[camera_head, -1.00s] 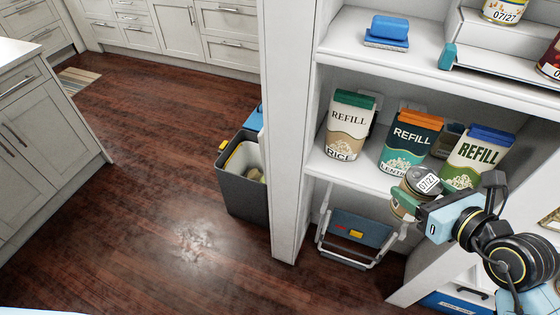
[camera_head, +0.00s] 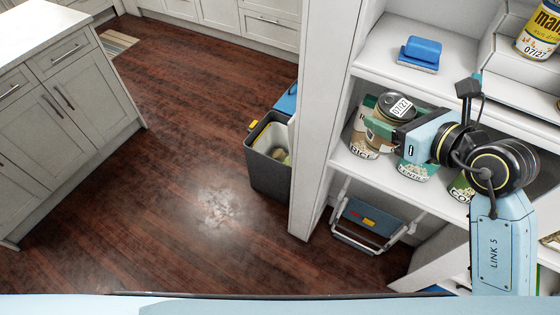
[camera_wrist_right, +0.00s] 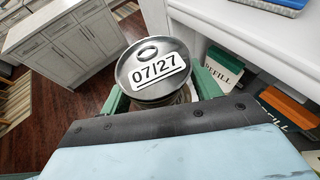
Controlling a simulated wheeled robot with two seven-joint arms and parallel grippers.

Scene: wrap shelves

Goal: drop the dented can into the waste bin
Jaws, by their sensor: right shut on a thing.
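My right gripper (camera_head: 384,124) is shut on a can (camera_head: 393,108) with a silver lid and a 07/27 label. It holds the can in front of the shelf, over the refill packs in the head view. In the right wrist view the can's lid (camera_wrist_right: 155,68) with its pull ring faces the camera between green fingers; whether its side is dented is hidden. The waste bin (camera_head: 266,182), dark grey with its lid open and some contents inside, stands on the floor left of the shelf's side panel. My left gripper is not in view.
The white shelf side panel (camera_head: 318,120) stands between the can and the bin. Refill packs (camera_head: 413,172) are on the middle shelf, and a blue brush (camera_head: 420,52) is above. A folded step stool (camera_head: 365,222) is below. The wooden floor (camera_head: 150,180) is clear.

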